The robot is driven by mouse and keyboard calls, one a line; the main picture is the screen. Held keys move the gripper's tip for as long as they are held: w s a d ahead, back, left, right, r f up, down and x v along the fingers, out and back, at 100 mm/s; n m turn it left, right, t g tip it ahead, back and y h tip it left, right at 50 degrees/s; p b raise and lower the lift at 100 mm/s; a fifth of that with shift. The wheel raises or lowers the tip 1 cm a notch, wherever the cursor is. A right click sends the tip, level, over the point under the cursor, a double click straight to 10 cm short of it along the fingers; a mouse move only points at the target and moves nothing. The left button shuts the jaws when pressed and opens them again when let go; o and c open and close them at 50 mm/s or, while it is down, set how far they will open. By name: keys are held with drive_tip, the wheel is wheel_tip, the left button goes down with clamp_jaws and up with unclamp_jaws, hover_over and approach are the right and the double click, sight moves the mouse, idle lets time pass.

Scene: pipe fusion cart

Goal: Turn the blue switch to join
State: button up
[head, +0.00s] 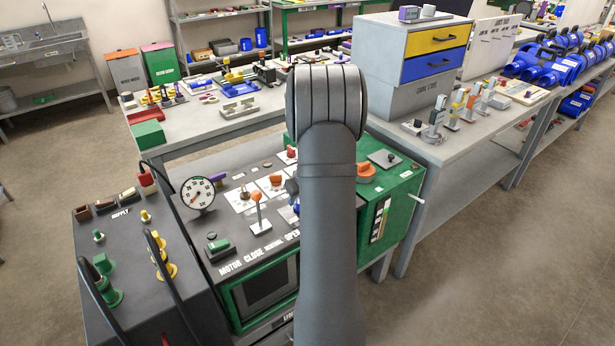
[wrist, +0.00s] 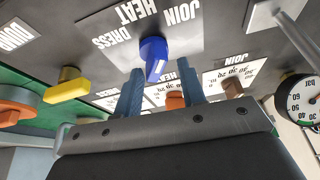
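The blue switch (wrist: 153,52) is in the upper middle of the wrist view, on a plate (wrist: 190,45) lettered DRESS, HEAT and JOIN, seen upside down. I cannot tell for sure which word it points to. My gripper (wrist: 161,88) is open, its two blue-grey fingers on either side below the switch in the picture. Nothing is held between them. In the head view my arm covers the gripper and most of that part of the panel; only a small blue patch (head: 296,207) shows beside it, perhaps the switch.
Close around on the panel are a yellow knob (wrist: 68,84), an orange knob (wrist: 175,100), a brown knob (wrist: 232,85) and a pressure gauge (wrist: 303,100). In the head view an orange-topped lever (head: 257,208) stands left of my arm and an orange knob (head: 365,171) right of it.

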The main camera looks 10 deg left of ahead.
drive_tip(key=s+r+m+t+h, duration=0.1)
drive_tip(key=s+r+m+h, duration=0.4)
drive_tip(key=r, duration=1)
drive_tip(key=w+f, duration=0.1)
drive_tip(key=f, duration=0.4)
drive_tip(key=w+f+m+y, duration=0.1)
drive_tip(key=w+f, duration=0.1)
drive_tip(key=f, duration=0.4)
drive_tip(key=w+f+m+y, duration=0.1)
drive_tip(key=w+f, duration=0.1)
drive_tip(key=f, duration=0.3)
drive_tip(key=shift+w+a+f, duration=0.15)
drive_tip(key=shift+w+f, duration=0.05)
drive_tip(key=shift+w, duration=0.05)
clamp_jaws()
